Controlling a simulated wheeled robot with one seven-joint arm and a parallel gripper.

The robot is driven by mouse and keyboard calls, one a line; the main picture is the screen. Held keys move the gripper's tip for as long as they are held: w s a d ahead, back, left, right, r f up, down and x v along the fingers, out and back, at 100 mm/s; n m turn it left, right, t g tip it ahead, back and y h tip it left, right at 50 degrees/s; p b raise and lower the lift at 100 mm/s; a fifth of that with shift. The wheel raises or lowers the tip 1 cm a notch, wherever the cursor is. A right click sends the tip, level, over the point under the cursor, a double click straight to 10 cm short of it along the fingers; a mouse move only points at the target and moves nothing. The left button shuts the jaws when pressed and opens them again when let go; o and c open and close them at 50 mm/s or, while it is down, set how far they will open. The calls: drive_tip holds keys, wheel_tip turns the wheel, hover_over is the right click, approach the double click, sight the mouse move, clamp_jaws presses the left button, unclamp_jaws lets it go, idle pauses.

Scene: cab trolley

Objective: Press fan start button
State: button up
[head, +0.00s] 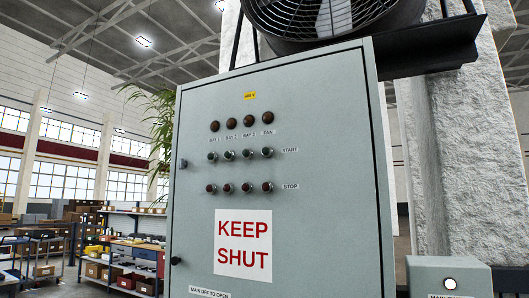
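A grey control cabinet (340,190) stands upright in the middle of the head view with its door shut. The fan start button (267,153) is at the right end of the row labelled START. Its cap looks dark grey-green. The fan lamp (267,117), dark red and apparently unlit, is above it over the label FAN. The fan stop button (267,187), dark red, is below it in the row labelled STOP. The fan (333,18) sits above the cabinet, cut off by the top edge. My gripper is not in view.
A latch (183,163) and a dark knob (176,261) sit on the door's left edge. A small grey box (450,272) with a white button stands at lower right, before a rough pillar (462,140). Shelving with boxes (128,255) is at far left. Nothing blocks the buttons.

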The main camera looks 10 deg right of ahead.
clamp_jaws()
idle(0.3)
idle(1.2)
